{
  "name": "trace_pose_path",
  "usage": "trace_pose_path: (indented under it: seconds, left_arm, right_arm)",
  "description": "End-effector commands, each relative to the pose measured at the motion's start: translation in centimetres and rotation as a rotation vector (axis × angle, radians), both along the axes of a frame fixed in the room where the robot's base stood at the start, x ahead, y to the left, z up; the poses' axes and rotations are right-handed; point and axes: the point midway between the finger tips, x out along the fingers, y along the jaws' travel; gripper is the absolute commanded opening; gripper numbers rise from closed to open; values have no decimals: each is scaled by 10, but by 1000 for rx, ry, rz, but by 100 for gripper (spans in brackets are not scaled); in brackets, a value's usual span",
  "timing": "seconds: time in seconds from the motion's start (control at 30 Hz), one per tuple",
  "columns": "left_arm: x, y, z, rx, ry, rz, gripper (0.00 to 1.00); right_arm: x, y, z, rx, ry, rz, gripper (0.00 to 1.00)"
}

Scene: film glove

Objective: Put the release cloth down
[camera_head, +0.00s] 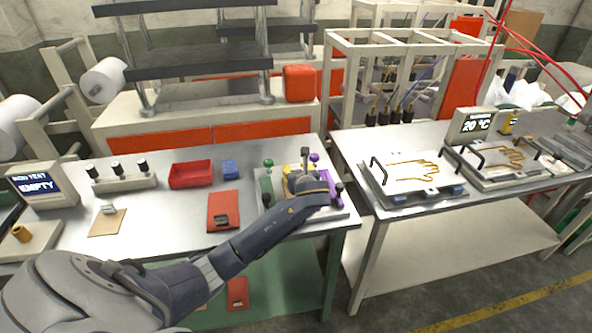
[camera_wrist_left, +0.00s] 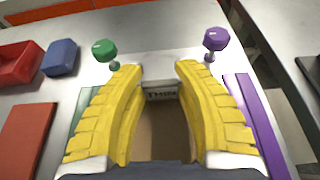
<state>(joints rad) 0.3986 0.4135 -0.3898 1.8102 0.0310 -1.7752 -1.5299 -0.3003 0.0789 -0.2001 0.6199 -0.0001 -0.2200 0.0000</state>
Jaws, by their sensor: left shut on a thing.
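My left gripper (camera_head: 295,172) is over the right end of the left metal table, at a stand with green and purple handles. In the left wrist view its yellow fingers (camera_wrist_left: 157,75) curve around a grey labelled block (camera_wrist_left: 161,91) with a brown surface (camera_wrist_left: 160,134) below it. The fingers look spread, with the held part mostly hidden between them. I cannot tell for sure whether this brown piece is the release cloth. A tan sheet with a pale grip (camera_head: 106,222) lies at the table's left. My right gripper is not in view.
The green knob (camera_wrist_left: 104,49) and purple knob (camera_wrist_left: 216,38) stand close beyond the fingers. A red tray (camera_head: 191,174), a blue block (camera_head: 230,170) and a red pad (camera_head: 223,211) lie left of the stand. The table between the tan sheet and red pad is clear.

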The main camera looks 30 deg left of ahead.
Motion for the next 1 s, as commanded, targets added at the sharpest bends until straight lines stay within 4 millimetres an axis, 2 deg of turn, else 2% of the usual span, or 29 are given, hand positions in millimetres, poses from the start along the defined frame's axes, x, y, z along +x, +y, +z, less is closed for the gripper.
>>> trace_pose_path:
  seconds: [0.17,0.2,0.4,0.67,0.83,1.0]
  left_arm:
    - [0,0,-3,1,1,0,8]
    - [0,0,-3,0,1,0,34]
    - [0,0,-3,0,2,1,55]
    - [0,0,-2,0,1,0,55]
    - [-1,-1,12,-1,-1,-1,55]
    - [-21,-22,21,-4,-1,-3,55]
  right_arm:
    - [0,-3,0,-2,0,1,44]
    - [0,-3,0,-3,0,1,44]
    - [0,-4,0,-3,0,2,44]
    - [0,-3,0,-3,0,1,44]
    - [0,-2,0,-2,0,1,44]
    - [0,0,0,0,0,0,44]
